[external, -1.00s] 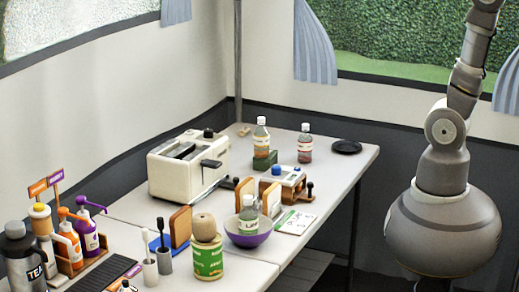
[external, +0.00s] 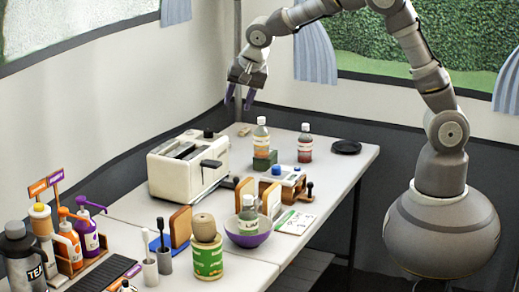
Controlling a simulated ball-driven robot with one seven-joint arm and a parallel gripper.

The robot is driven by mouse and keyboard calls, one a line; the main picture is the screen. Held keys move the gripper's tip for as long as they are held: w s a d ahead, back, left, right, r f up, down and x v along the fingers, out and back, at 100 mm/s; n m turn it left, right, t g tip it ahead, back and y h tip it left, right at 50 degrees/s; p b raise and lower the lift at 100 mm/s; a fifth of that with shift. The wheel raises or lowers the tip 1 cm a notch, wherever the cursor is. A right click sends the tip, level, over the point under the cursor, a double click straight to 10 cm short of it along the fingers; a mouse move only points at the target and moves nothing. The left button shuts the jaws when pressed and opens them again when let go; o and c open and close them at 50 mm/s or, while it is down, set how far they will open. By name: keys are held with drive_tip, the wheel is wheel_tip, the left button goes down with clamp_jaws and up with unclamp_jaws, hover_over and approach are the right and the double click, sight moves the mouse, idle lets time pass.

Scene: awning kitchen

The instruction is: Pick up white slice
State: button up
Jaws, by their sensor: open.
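Slices with tan-brown faces stand upright on the table: one at the left (external: 180,227) beside a blue piece, one in the middle (external: 244,191), and one to its right (external: 270,198). I cannot tell which is the white slice; none shows a clearly white face.
A cream toaster (external: 188,166) stands at the back left. A purple bowl (external: 248,239) holding a bottle and a green can (external: 206,258) stand near the slices. A black plate (external: 346,147) lies at the far right.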

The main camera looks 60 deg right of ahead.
wheel_tip(320, 180, down, 10)
drive_tip(key=s+m+g+h, duration=0.1)
drive_tip(key=s+m+g, duration=0.1)
drive_tip(key=m+g+h, duration=0.2)
drive_tip(key=m, duration=0.2)
hover_over(271, 188)
drive_tip(key=w+a, duration=0.1)
drive_tip(key=a, duration=0.1)
wheel_tip(271, 188, down, 9)
drive_tip(key=b+x, duration=0.1)
drive_tip(key=x, duration=0.1)
drive_tip(key=b+x, duration=0.1)
drive_tip(key=x, duration=0.2)
drive_tip(key=s+b+x, duration=0.1)
drive_tip(key=x, duration=0.2)
drive_tip(key=shift+s+a+f+b, duration=0.15)
drive_tip(key=shift+f+b, duration=0.1)
drive_tip(key=shift+b, duration=0.15)
drive_tip(key=shift+r, duration=0.1)
drive_tip(key=shift+c, duration=0.5)
drive_tip(key=c, duration=0.7)
